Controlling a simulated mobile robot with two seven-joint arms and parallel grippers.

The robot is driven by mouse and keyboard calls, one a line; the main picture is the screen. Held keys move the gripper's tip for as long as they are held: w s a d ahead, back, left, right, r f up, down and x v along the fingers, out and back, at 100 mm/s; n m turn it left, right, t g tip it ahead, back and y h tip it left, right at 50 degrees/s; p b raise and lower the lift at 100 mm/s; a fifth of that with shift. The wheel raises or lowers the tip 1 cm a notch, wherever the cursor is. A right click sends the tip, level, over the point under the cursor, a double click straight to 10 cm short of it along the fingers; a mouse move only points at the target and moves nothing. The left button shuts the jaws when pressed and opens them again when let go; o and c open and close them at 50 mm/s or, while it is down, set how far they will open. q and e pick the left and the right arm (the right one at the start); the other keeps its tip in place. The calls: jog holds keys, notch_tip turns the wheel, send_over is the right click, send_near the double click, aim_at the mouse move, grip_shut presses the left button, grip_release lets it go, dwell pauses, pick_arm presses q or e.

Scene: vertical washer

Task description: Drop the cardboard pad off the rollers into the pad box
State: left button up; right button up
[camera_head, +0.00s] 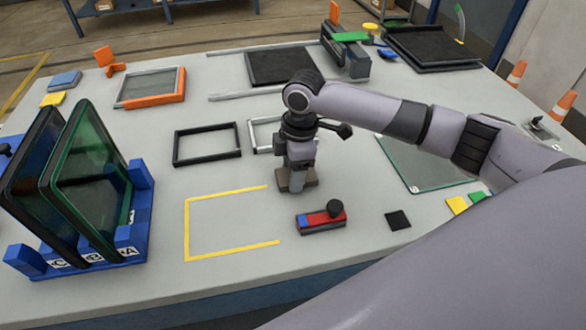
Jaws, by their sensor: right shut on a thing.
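My right gripper (297,183) reaches in from the right and points down over the middle of the table. It is shut on a small grey-brown piece (312,178) low over the table top. I cannot tell whether this piece is the cardboard pad, or whether it touches the table. The fingers hide part of it. I cannot make out the rollers or the pad box for certain. My left gripper is not in view.
A blue rack (140,215) holding upright glass panes stands at left. A yellow outline (187,230) and a red-and-blue device (322,224) with a black knob lie in front. Black frame (207,160), orange-edged tray (155,100) and glass sheet (425,165) lie around the arm.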

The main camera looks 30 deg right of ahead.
jog(key=shift+f, duration=0.1)
jog(key=o, duration=1)
